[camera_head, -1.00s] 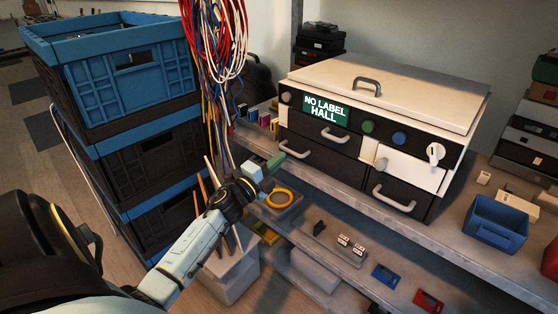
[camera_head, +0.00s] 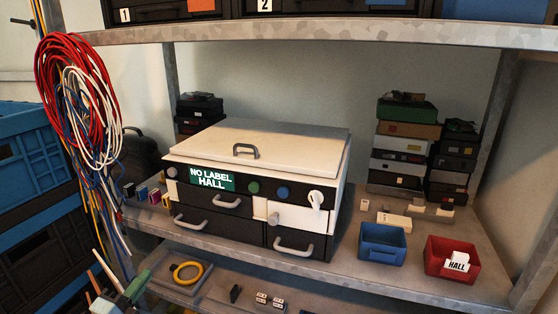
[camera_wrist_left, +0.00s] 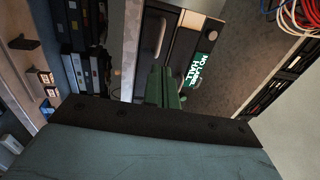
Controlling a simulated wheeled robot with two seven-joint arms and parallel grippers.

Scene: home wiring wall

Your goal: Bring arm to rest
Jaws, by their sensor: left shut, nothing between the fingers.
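My left gripper (camera_head: 136,288) shows its green fingertips at the bottom left of the head view, in front of the lower shelf and left of the yellow ring. Its fingers are shut and empty. In the left wrist view the green fingers (camera_wrist_left: 165,88) are together, with the labelled drawer box behind them. Most of my left arm is outside the head view. My right gripper is in neither current view.
A white-topped drawer box (camera_head: 262,146) reading "NO LABEL HALL" stands on the shelf. A blue bin (camera_head: 382,246) and a red bin (camera_head: 452,270) with a HALL tag (camera_head: 458,261) are right of it. Cable coils (camera_head: 75,95) hang at left near blue crates (camera_head: 20,150).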

